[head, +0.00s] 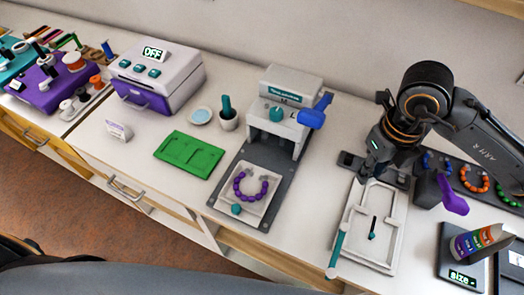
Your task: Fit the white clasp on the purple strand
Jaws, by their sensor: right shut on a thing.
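The purple strand (237,188) lies as an open ring of beads in a white tray on the grey base of the press, its gap towards the back. My right gripper (369,177) is to the right of the strand, pointing down at the back end of a white framed board (352,235). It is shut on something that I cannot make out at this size. I cannot pick out the white clasp. My left gripper is not in view.
The press (290,85) with a blue lever (315,113) stands behind the strand. A green mat (188,153), a mortar (228,122) and a white machine (157,72) are left. A purple-handled thing (452,197), bead rings (473,180) and a scale (458,265) are right.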

